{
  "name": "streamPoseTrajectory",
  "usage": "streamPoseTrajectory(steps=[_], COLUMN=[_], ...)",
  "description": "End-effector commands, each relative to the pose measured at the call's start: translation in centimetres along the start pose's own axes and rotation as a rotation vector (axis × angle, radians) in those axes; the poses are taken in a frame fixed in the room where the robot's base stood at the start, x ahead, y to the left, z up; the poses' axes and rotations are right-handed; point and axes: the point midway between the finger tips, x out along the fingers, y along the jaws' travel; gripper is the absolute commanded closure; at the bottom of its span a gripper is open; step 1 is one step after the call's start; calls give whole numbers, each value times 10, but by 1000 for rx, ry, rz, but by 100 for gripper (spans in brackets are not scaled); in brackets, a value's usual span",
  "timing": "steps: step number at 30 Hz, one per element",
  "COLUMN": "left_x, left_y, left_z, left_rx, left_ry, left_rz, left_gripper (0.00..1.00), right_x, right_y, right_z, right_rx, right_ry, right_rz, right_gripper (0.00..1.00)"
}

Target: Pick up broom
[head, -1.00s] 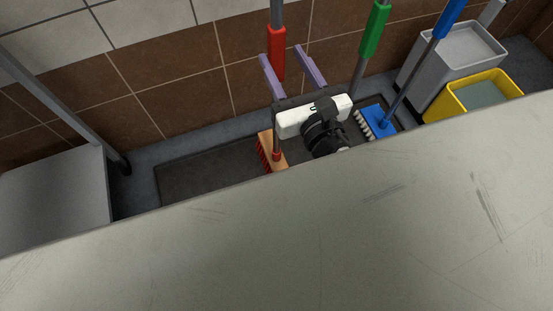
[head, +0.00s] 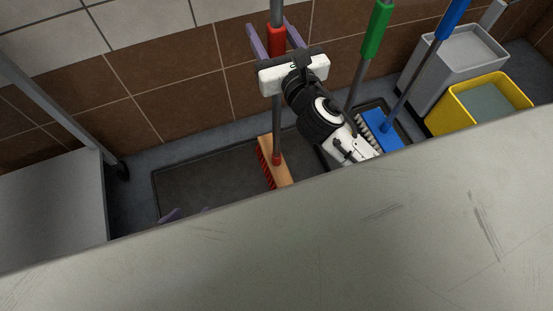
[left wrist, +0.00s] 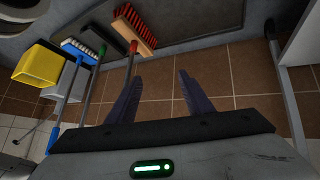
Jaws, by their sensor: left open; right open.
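The red broom has a wooden head with red bristles (head: 268,160) on the floor and a grey shaft with a red grip (head: 277,42) standing near the wall. It also shows in the left wrist view (left wrist: 136,28), upside down, its shaft passing behind one finger. My right gripper (head: 272,30) is open, its purple fingers on either side of the red grip in the picture; its body hides part of the shaft. Contact cannot be told. My left gripper (head: 188,212) is open and empty; only its fingertips show above the near surface's edge. The left wrist view shows its spread fingers (left wrist: 160,76).
Beyond are a grey bin (head: 465,48) and yellow bucket (head: 490,98). A metal cart (head: 55,205) is at left. A scratched grey surface (head: 330,245) fills the foreground.

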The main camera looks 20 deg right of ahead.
Motion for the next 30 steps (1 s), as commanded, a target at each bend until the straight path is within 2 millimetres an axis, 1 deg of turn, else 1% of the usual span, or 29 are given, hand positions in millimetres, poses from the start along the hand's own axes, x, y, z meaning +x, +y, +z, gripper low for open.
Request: streamPoseTrajectory(steps=[2,3,10,17,20,23,27,30], left_x=[0,0,0,-1,-4,-12,-27,-36], left_y=[0,0,0,0,0,-4,-9,-12], left_z=[0,0,0,-1,-6,-2,-6,-8], left_rx=[0,0,0,0,-1,-23,-46,-59], left_ry=[0,0,1,2,10,26,77,112], left_rz=[0,0,0,0,-5,-26,-57,-78], left_gripper=[53,53,53,53,53,53,53,53], right_x=[0,0,-1,0,0,0,0,0], right_y=[0,0,0,0,0,1,0,0], right_z=[0,0,0,3,11,28,57,75], right_rx=[1,1,1,1,1,1,0,-1], right_ry=[0,0,0,-5,-7,-9,-9,-8], right_rz=[0,0,0,1,2,3,2,2], right_gripper=[55,62,100,100,100,100,100,100])
